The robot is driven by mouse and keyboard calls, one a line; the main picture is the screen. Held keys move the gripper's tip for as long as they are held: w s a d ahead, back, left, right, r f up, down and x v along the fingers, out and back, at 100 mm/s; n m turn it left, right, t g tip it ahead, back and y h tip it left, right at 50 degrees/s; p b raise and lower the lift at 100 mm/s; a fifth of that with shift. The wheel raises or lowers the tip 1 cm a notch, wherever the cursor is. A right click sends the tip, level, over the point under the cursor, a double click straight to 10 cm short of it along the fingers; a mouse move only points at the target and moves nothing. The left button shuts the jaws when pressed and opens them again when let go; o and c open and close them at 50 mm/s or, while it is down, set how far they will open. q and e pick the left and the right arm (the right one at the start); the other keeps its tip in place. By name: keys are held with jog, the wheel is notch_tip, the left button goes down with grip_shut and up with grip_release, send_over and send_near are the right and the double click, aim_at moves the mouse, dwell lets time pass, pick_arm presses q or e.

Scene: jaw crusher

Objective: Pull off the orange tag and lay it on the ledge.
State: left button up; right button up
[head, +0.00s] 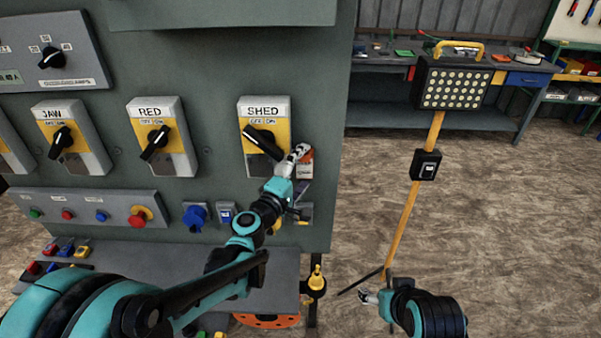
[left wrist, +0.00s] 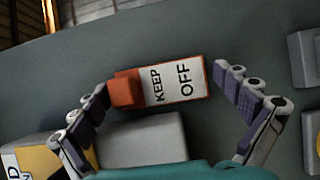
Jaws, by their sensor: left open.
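The orange tag (head: 307,158) is on the grey panel, just right of the SHED switch (head: 263,128), partly hidden by my gripper. In the left wrist view the tag (left wrist: 188,83) is an orange-framed white plate reading KEEP OFF. The grey ledge (head: 284,291) runs along the foot of the panel, partly hidden by my left arm. My right gripper (head: 368,296) hangs over the floor at the lower right; its fingers are too small to read.
JAW (head: 62,138) and RED (head: 156,138) switches stick out to the left. Below is a row of buttons (head: 97,215). Several padlocks (head: 66,247) lie at the ledge's left. A work lamp on a yellow stand (head: 409,205) stands right of the panel.

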pick_arm(q)
jog(key=c, duration=0.9)
jog(key=shift+s, duration=0.15)
jog(key=shift+s, duration=2.5)
jog(key=shift+d, duration=0.1)
